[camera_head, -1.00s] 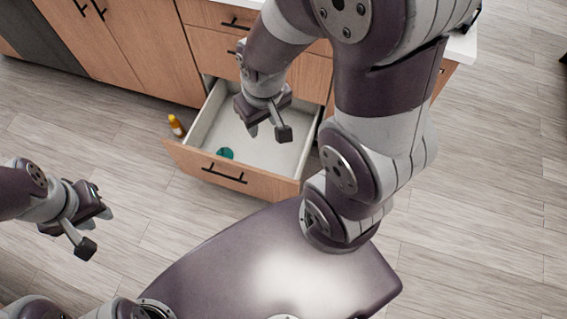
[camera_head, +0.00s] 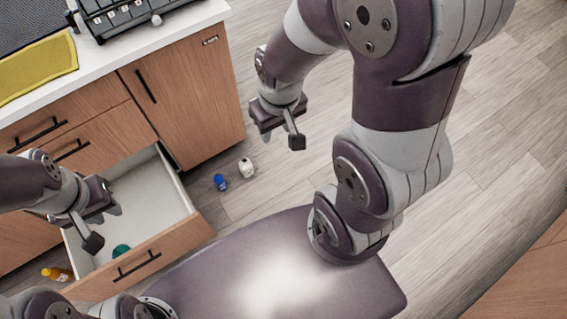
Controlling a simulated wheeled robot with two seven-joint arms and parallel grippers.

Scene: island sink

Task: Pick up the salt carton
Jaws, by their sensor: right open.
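Two small items stand or lie on the floor right of the open drawer: a blue one (camera_head: 220,182) and a white one (camera_head: 246,167). They are too small to tell which is the salt carton. My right gripper (camera_head: 281,138) is open and empty, above and to the right of the white item in the picture, apart from it. My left gripper (camera_head: 104,226) is over the open drawer, with its fingers apart and nothing between them.
The open drawer (camera_head: 178,232) holds a teal item (camera_head: 121,250). A yellow-orange bottle (camera_head: 57,274) lies on the floor left of it. The counter (camera_head: 170,27) bears a yellow cloth (camera_head: 38,66) and a dark appliance (camera_head: 125,14). The floor at the right is clear.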

